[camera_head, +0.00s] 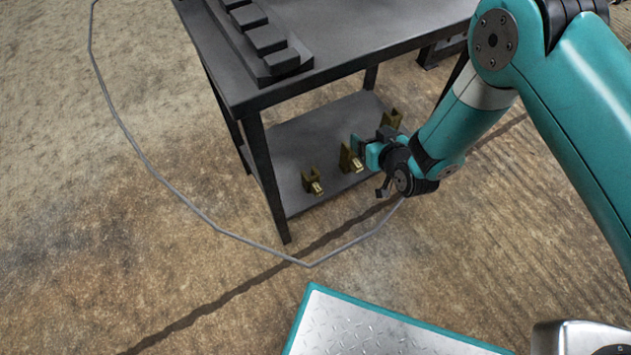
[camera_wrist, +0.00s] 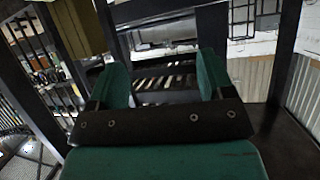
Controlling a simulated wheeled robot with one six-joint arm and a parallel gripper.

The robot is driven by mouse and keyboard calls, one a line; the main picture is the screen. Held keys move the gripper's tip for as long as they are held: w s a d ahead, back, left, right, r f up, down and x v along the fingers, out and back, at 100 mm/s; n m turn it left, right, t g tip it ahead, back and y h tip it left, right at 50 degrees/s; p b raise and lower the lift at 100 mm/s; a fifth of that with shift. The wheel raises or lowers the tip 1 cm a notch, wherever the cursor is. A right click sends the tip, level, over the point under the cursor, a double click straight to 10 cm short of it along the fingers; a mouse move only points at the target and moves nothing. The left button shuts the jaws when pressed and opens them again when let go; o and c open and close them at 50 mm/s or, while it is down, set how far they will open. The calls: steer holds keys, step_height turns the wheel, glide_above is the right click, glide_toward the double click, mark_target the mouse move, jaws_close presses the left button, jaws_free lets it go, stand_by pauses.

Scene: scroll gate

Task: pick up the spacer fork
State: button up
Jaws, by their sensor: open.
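Three brass-coloured, U-shaped forks stand on the lower shelf (camera_head: 290,150) of the dark table: a left one (camera_head: 311,180), a middle one (camera_head: 347,159) and a right one (camera_head: 391,118). I cannot tell which is the spacer fork. My gripper (camera_head: 364,148) is at the shelf's front edge, close to the middle fork and partly overlapping it in the head view. In the wrist view my gripper (camera_wrist: 162,80) has its two teal fingers apart with nothing held between them. An olive-brass block (camera_wrist: 72,28), probably one of the forks, shows beyond and outside the left finger.
The table top (camera_head: 350,30) overhangs the shelf, and a table leg (camera_head: 265,175) stands at the near left corner. A dark stepped block (camera_head: 262,40) sits on the top. A thin grey line (camera_head: 180,195) curves over the floor.

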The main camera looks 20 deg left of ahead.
steer(key=s+d+f+n+t+y, duration=0.1)
steer(key=s+f+y, duration=0.2)
steer(key=s+f, duration=0.6)
steer(key=s+d+f+n+t+y, duration=0.1)
steer(key=s+f+y, duration=0.2)
steer(key=s+f, duration=0.6)
steer(key=w+a+r+b, duration=0.1)
steer(key=a+b, duration=0.4)
steer(key=b, duration=1.3)
steer(key=shift+w+a+r+b, duration=0.25)
steer(key=shift+w+r+b, duration=0.1)
steer(key=shift+w, duration=0.4)
steer(key=shift+b, duration=0.65)
